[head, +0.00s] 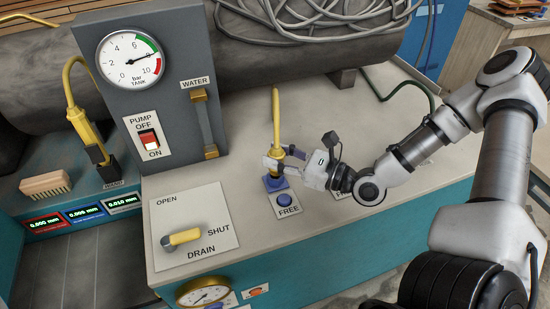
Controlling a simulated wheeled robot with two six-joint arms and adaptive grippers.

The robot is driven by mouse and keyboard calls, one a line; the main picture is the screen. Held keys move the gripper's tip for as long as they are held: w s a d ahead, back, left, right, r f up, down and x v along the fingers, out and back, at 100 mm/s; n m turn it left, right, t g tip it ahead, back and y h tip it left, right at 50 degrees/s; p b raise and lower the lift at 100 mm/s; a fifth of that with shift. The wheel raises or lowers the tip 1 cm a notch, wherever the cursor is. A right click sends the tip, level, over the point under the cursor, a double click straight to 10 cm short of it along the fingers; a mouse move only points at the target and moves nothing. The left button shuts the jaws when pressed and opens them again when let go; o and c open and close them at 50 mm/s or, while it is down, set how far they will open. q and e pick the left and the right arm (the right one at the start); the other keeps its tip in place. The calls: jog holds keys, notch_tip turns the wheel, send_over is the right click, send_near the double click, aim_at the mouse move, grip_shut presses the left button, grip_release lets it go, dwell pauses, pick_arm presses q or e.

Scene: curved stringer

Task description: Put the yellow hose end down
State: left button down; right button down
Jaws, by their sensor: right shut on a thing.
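The yellow hose end (276,118) stands upright as a slim yellow tube over a small blue block (276,184) on the bench top, near the FREE label. My right gripper (274,162) comes in from the right and is shut around its lower part, just above the blue block. The fingers hide part of the hose end there, so I cannot tell whether it rests in the block. My left gripper is not in view.
A grey panel (190,60) with a gauge (132,60) and pump switch stands left of the hose end. A yellow wand (83,120) stands further left beside a brush (45,185). A drain lever (182,237) is in front. Bare bench top (345,115) lies behind my right gripper.

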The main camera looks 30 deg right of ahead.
jog(key=shift+s+a+f, duration=0.1)
jog(key=shift+a+f, duration=0.05)
jog(key=shift+f, duration=0.3)
jog(key=shift+a+r, duration=0.2)
jog(key=shift+a, duration=0.05)
jog(key=c, duration=0.7)
grip_release()
jog(key=shift+d+f, duration=0.2)
jog(key=shift+d, duration=0.15)
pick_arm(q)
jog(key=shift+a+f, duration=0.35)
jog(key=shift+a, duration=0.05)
pick_arm(e)
jog(key=shift+a, duration=0.2)
jog(key=shift+r, duration=0.1)
